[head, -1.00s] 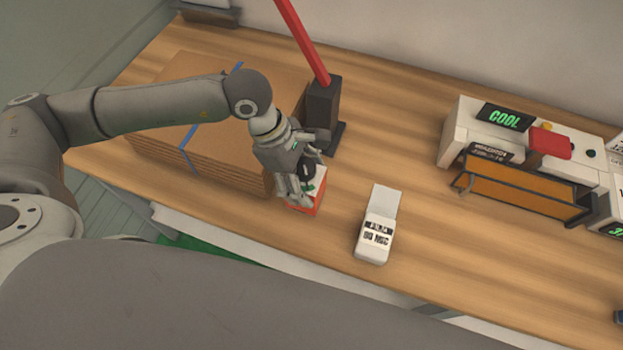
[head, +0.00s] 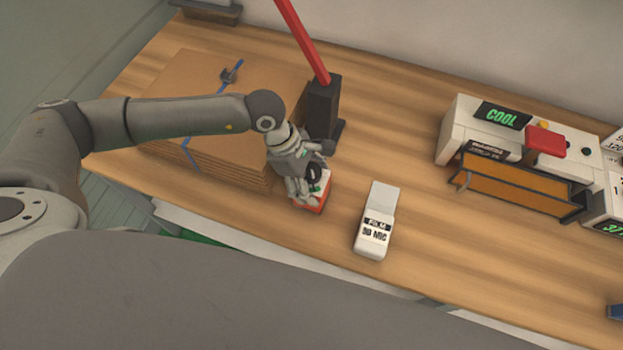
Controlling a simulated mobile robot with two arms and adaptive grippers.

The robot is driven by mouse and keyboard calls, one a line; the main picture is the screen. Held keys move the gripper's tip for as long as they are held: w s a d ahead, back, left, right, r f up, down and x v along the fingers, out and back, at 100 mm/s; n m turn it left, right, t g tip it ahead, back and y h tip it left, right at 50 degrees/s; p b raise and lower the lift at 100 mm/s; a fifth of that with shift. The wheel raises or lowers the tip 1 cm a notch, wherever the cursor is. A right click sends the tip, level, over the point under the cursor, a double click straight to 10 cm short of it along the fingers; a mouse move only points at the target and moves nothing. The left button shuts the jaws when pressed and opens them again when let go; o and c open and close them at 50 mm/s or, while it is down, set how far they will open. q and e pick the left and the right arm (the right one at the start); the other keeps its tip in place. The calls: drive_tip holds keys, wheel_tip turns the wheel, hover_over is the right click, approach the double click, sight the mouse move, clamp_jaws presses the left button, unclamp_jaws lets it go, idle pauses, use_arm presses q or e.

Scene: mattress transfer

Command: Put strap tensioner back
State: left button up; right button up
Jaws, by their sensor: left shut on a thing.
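My left gripper (head: 316,192) is shut on a small block with a red-orange lower part and white top (head: 314,204). The fingers cover much of this block; it may be the strap tensioner, but I cannot tell for sure. A flat cardboard stack (head: 222,112) with a blue strap (head: 193,155) lies at left. A small dark buckle-like piece (head: 231,72) sits on the strap. My right gripper is not in view.
A black post (head: 321,110) with a long red lever (head: 304,42) stands behind my left gripper. A white labelled box (head: 376,222) lies to the right. A white machine (head: 455,128) with an orange panel stands at back right. The wooden table (head: 420,90) between is clear.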

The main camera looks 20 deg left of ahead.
use_arm(q)
drive_tip(key=shift+f, duration=0.1)
drive_tip(key=o, duration=1.6)
drive_tip(key=shift+o, duration=0.2)
drive_tip(key=shift+r, duration=0.25)
drive_tip(key=b+v, duration=0.2)
drive_tip(key=v, duration=0.9)
drive_tip(key=shift+a+r+b, duration=0.15)
drive_tip(key=shift+r+b, duration=0.15)
drive_tip(key=shift+r, duration=0.05)
